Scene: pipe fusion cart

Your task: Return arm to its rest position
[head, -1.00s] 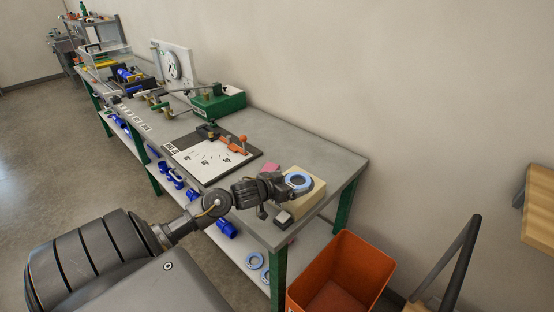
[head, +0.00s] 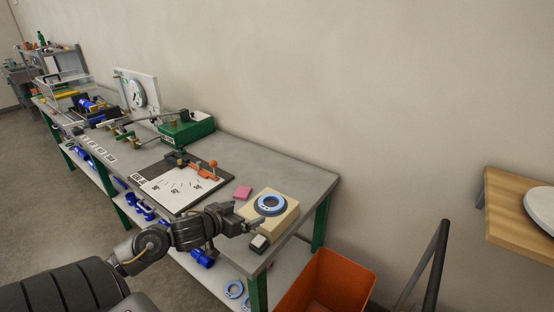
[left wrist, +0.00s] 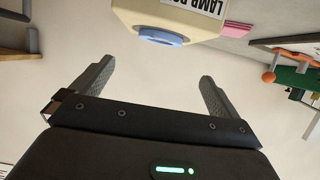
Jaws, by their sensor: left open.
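My left arm comes in from the lower left in the head view. My left gripper (head: 256,222) is at the front-left side of a cream box with a blue ring on top (head: 284,221), near the bench's near end. In the left wrist view the two fingers of my left gripper (left wrist: 156,80) are spread wide, with nothing between them. The cream box (left wrist: 145,12), its blue ring and part of a printed label show beyond the fingertips, apart from them. My right gripper is in neither view.
The grey bench (head: 305,178) carries a pink pad (head: 243,193), a white sheet on a dark board (head: 172,191) and a green box (head: 186,131). An orange bin (head: 328,284) stands by its near end. A wooden shelf (head: 505,222) is at right.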

